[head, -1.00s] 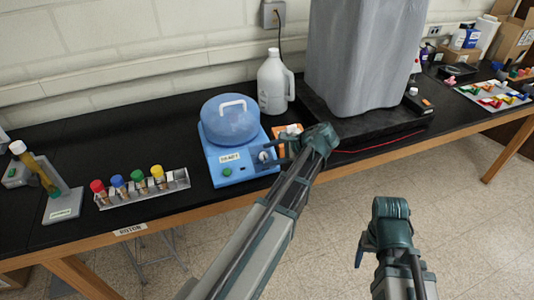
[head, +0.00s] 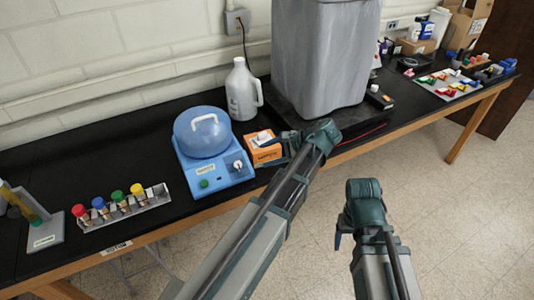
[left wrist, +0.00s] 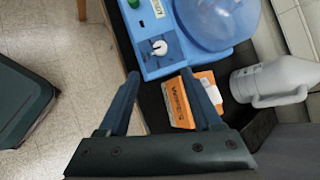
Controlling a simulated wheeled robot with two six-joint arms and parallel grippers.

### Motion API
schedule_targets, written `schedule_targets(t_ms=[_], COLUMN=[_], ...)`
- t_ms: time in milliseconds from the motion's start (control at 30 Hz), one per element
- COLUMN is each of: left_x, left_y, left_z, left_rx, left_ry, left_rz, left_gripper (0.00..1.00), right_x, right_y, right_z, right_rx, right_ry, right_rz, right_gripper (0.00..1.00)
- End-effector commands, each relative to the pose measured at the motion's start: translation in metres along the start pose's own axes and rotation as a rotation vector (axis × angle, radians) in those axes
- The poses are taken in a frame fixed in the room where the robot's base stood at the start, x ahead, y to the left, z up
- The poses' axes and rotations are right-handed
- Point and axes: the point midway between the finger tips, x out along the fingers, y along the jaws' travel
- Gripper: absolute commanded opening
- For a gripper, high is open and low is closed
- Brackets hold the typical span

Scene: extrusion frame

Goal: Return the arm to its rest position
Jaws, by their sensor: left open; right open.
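My left arm reaches in from the left over the front of the black bench. Its gripper (head: 284,152) is open and empty, just right of the orange box (head: 263,152) in the head view. Contact with the box cannot be told. My right gripper (head: 345,232) hangs over the floor in front of the bench, its jaws partly hidden by the wrist.
A blue centrifuge (head: 212,178), a white jug (head: 243,92) and a grey covered bulk (head: 325,60) stand along the bench (head: 150,150). A rack (head: 128,209) of colour-capped tubes is at the left. The floor (head: 450,220) at the right is clear.

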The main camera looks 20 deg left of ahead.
Motion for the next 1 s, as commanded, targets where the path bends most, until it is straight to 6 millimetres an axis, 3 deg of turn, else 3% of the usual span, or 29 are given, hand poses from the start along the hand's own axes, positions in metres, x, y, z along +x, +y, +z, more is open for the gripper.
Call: schedule_targets(t_ms=[233,333,467,600,700,833,1000], left_x=[0.000,-0.002,-0.014,-0.037,-0.055,-0.074,-0.084], left_y=[0.000,0.017,0.079,0.158,0.204,0.243,0.260], left_z=[0.000,-0.002,-0.010,-0.019,-0.021,-0.021,-0.021], left_rx=[-0.001,-0.024,-0.124,-0.260,-0.337,-0.404,-0.437], left_ry=[0.001,0.035,0.164,0.304,0.365,0.402,0.412], left_rz=[0.001,0.023,0.133,0.325,0.457,0.590,0.658], left_gripper=[0.66,0.66,0.66,0.66,0.66,0.66,0.66], right_x=[0.000,0.002,0.006,0.011,0.013,0.015,0.016], right_y=[0.000,0.000,-0.001,-0.001,-0.001,-0.001,-0.002], right_z=[0.000,0.000,0.000,-0.001,-0.001,-0.001,-0.001], right_rx=[0.000,0.000,0.000,0.000,0.001,0.001,0.001], right_ry=[0.000,0.000,0.000,0.000,0.000,0.000,0.000], right_rz=[0.000,0.000,0.000,0.000,0.000,0.000,0.000], right_gripper=[0.73,0.73,0.73,0.73,0.73,0.73,0.73])
